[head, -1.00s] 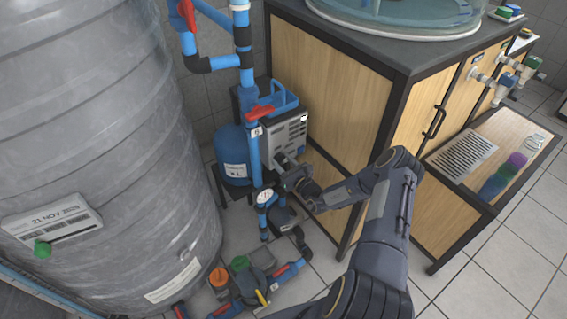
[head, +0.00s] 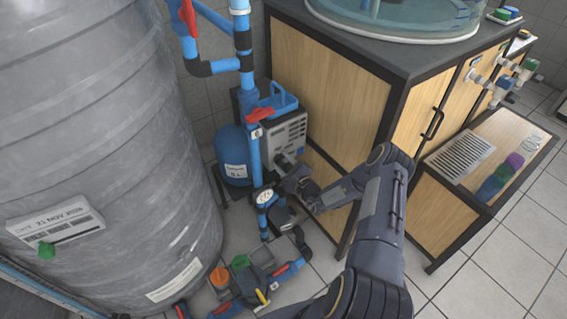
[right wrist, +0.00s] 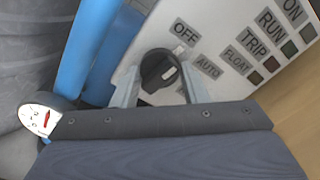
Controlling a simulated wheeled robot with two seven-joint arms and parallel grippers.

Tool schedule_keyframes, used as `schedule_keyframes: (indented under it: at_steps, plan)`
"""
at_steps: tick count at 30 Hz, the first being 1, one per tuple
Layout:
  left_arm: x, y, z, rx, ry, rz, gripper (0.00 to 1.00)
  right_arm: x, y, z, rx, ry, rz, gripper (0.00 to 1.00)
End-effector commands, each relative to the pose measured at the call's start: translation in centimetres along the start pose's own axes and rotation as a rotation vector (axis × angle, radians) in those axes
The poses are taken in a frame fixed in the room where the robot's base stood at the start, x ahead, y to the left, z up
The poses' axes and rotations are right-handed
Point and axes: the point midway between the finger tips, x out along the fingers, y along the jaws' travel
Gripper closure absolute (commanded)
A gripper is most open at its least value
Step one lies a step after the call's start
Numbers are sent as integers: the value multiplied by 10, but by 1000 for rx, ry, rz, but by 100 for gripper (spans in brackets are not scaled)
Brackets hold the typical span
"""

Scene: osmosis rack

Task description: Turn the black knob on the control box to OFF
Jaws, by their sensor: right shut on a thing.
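The control box (head: 290,138) is a light grey box behind the blue pipes, beside the wooden cabinet in the head view. In the right wrist view its panel (right wrist: 215,30) shows the labels OFF, AUTO, FLOAT, TRIP, RUN and ON. The black knob (right wrist: 158,70) sits below OFF and left of AUTO. Its white pointer mark is toward its lower right, on the AUTO side. My right gripper (right wrist: 160,80) has a finger on either side of the knob and is shut on it. In the head view my right gripper (head: 280,162) reaches the box's front. My left gripper is out of view.
A blue vertical pipe (head: 254,150) with a red valve handle stands close left of my right gripper. A round gauge (head: 264,196) is just below. The large grey tank (head: 110,130) fills the left. The wooden cabinet (head: 320,90) is on the right.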

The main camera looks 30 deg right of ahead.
Motion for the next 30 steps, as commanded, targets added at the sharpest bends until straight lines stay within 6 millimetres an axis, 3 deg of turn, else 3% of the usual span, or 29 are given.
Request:
schedule_keyframes:
  at_steps: [12,28,29,30]
  plan:
    - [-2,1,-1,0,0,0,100,-1,1,-1,-175,2,3,83]
    - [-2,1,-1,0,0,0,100,-1,1,-1,-196,2,3,83]
    - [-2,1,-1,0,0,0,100,-1,1,-1,-196,2,3,56]
    - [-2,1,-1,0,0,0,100,-1,1,-1,-196,2,3,51]
